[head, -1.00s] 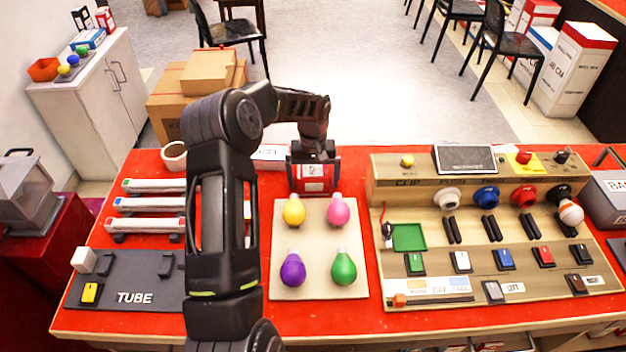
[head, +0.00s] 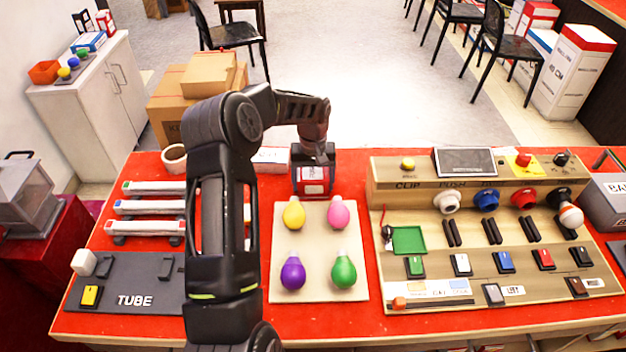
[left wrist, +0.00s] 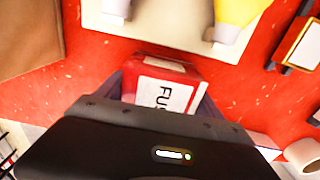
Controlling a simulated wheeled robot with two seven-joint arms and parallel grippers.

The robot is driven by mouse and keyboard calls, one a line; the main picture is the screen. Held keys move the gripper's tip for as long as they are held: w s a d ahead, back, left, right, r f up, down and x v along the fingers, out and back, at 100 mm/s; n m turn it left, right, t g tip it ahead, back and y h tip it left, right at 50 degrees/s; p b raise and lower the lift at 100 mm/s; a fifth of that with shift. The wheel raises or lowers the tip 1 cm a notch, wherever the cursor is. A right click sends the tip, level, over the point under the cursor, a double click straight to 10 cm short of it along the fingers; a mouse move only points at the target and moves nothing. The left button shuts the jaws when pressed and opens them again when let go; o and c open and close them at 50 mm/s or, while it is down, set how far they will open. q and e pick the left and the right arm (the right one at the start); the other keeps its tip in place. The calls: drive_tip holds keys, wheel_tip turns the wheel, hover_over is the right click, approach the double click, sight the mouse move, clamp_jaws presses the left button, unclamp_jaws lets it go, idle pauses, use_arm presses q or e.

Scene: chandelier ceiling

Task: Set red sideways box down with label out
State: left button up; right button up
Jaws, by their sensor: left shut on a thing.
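My left gripper (head: 313,172) is at the far edge of the red table, just behind the bulb board. It is shut on a small red box (head: 312,188) with a white label, which faces the head camera. In the left wrist view the red box (left wrist: 160,86) sits between the fingers, and its white label shows the letters "FU" before the gripper body hides the rest. I cannot tell if the box's underside touches the table. My right gripper is not in view.
A pale board (head: 318,215) with yellow, pink, purple and green bulbs lies just in front of the box. The wooden switch panel (head: 480,190) stands to the right. Tubes (head: 150,205) and a tape roll (head: 173,157) are to the left. A white box (head: 270,158) lies left of the gripper.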

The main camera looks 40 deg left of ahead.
sight(313, 172)
use_arm(q)
drive_tip(key=c, duration=0.7)
wheel_tip(313, 172, up, 10)
drive_tip(key=p, duration=0.5)
